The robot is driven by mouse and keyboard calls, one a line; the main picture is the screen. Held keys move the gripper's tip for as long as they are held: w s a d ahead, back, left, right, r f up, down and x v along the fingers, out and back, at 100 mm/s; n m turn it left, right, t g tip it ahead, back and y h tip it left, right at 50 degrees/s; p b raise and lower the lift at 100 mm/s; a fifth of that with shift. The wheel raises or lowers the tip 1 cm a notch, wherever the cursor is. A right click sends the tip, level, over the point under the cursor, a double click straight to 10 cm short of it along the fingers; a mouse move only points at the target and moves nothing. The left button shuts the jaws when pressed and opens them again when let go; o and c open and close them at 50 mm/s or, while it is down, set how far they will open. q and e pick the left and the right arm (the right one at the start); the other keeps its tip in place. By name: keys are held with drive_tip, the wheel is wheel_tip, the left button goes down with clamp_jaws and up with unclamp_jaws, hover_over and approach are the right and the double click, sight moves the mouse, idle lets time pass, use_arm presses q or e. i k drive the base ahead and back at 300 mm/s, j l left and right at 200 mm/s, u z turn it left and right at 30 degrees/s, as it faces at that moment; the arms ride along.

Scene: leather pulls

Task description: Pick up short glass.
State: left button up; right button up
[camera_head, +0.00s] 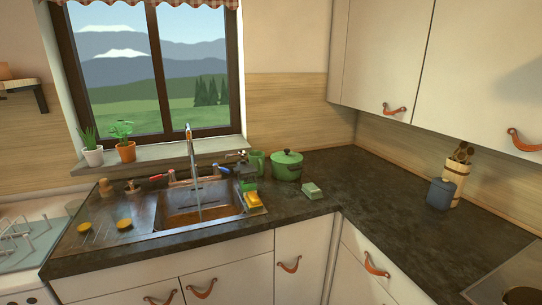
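The nearest cup-like thing is a green mug or jug (257,162) standing behind the sink (197,206), left of a green lidded pot (287,166). Neither of my grippers nor my arms is in view.
The dark countertop (400,215) is largely clear right of the sink. A wire rack (22,235) is far left.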

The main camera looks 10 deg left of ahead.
sight(120, 213)
drive_tip(key=u, duration=1.5)
drive_tip(key=i+j+z, duration=0.35)
drive_tip(key=j, duration=1)
drive_tip(key=i+j+z, duration=0.1)
drive_tip(key=j+z, duration=0.3)
drive_tip(key=j, duration=1)
drive_tip(key=j+z, duration=0.35)
drive_tip(key=j, duration=1.05)
